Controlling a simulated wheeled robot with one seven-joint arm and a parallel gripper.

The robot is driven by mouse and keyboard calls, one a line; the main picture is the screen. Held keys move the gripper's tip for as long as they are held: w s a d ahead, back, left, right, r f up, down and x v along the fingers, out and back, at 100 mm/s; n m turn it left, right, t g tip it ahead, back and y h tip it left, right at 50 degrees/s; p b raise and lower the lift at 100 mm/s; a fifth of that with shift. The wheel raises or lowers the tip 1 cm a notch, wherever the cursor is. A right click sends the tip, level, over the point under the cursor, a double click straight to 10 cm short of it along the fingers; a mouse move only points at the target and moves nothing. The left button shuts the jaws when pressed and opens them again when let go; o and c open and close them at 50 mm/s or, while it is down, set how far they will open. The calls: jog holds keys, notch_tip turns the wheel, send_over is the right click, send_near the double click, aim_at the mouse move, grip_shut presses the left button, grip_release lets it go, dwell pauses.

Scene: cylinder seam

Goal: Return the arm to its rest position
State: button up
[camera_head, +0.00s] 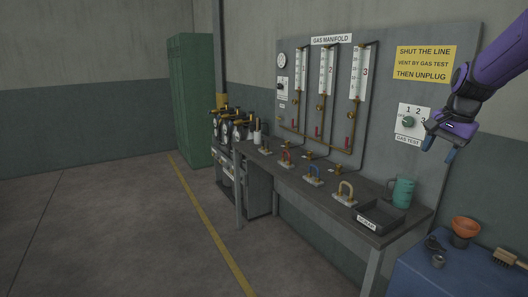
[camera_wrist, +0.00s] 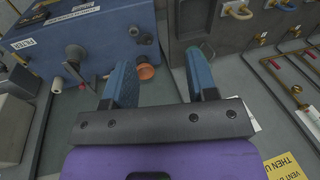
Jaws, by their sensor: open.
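My purple arm reaches in from the upper right in the head view, and my gripper (camera_head: 440,143) hangs in the air near the white gas test dial panel (camera_head: 413,124). In the wrist view my gripper (camera_wrist: 162,85) has its two blue fingers spread wide apart. Nothing is between the fingers. I cannot tell from these views whether the fingers touch the panel.
The grey bench (camera_head: 327,208) carries several coloured shackles, a black tray (camera_head: 379,216) and a green mug (camera_head: 403,192). Open floor lies left.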

jog(key=s+a+n+t, duration=0.1)
jog(key=s+a+n, duration=0.2)
jog(key=s, duration=0.7)
jog(key=s+a+r+n, duration=0.1)
jog(key=s+a+n, duration=0.3)
jog(key=s, duration=0.6)
jog(key=s+a+r+n+t, duration=0.1)
jog(key=s+a+n, duration=0.3)
jog(key=s+a, duration=0.3)
jog(key=s, duration=0.3)
jog(key=shift+s+r+t+h, duration=0.2)
jog(key=shift+s+t+h, duration=0.1)
jog(key=shift+h, duration=0.1)
